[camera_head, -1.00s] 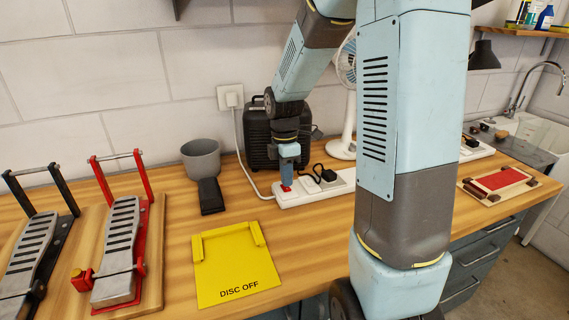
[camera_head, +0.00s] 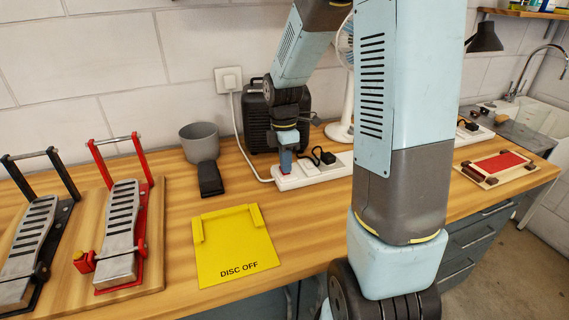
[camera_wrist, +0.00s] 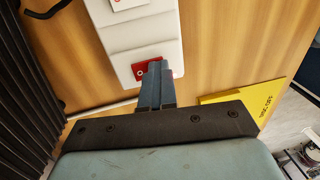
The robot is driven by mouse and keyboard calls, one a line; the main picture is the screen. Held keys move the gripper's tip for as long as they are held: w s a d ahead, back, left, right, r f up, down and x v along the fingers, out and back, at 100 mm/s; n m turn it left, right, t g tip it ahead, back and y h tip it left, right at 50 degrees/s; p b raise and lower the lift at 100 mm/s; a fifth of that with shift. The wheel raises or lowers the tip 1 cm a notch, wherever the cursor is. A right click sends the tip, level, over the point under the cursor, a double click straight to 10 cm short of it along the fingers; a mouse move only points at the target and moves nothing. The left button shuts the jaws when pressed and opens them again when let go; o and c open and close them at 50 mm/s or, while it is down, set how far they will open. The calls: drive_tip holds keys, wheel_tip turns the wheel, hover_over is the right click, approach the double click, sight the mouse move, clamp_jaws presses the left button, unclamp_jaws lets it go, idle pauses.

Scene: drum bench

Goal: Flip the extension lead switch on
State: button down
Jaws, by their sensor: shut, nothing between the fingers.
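The white extension lead (camera_head: 317,172) lies on the bench, its cord running to a wall socket (camera_head: 228,79). Its red rocker switch (camera_wrist: 141,70) is at the near end in the wrist view, with a small white ring mark on it. My gripper (camera_head: 285,168) points down at this end, and its shut fingertips (camera_wrist: 158,68) are empty. They are at the switch and cover part of it in both views. I cannot tell whether they touch or press it, or which way the rocker is tipped.
A black plug (camera_head: 327,157) sits in the lead. A black ribbed case (camera_head: 257,118) and a white fan (camera_head: 344,118) stand close behind. A yellow "DISC OFF" plate (camera_head: 236,246), a grey cup (camera_head: 199,143) and drum pedals (camera_head: 122,230) are to the left.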

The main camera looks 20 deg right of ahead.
drive_tip(key=shift+w+r, duration=0.1)
drive_tip(key=shift+w, duration=0.6)
wheel_tip(320, 180, up, 14)
drive_tip(key=w, duration=0.1)
drive_tip(key=shift+w, duration=0.4)
